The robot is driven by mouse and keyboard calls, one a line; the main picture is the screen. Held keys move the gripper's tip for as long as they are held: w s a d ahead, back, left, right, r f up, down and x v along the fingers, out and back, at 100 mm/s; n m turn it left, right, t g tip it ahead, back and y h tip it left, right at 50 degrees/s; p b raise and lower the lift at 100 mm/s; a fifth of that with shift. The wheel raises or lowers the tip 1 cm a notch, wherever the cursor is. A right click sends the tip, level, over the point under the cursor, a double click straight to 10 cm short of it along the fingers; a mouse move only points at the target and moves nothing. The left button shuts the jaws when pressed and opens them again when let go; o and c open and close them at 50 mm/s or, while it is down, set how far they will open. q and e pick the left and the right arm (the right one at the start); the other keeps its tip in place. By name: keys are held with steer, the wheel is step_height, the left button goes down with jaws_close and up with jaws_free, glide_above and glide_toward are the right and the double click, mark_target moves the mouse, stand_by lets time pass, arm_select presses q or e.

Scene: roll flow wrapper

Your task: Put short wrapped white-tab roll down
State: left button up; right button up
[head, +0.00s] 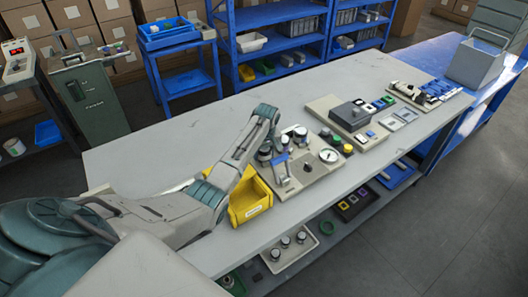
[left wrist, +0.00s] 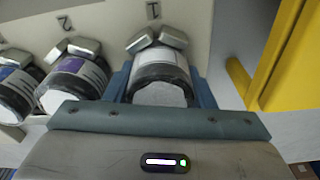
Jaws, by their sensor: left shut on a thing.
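The roll is by the number 1 on the pale board, against two small metal blocks (left wrist: 158,38). I cannot tell whether the roll bears on the board or is just above it. My right gripper is not in view.
Two similar rolls, one with a purple band (left wrist: 20,82), lie to the left in the left wrist view. A yellow bin (head: 250,203) stands close to the gripper. The bench's far left (head: 150,150) is clear.

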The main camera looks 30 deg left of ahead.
arm_select(q)
steer(key=o, duration=1.1)
steer(key=shift+f, duration=0.1)
steer(key=shift+c, duration=0.2)
steer(key=shift+r, duration=0.55)
step_height(320, 180, up, 11)
steer(key=d+b, duration=0.1)
steer(key=b, duration=0.1)
steer(key=shift+s, duration=0.4)
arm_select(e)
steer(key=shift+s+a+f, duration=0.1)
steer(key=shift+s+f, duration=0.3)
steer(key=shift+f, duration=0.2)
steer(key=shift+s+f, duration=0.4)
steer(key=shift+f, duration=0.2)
arm_select(q)
steer(key=shift+d, duration=0.1)
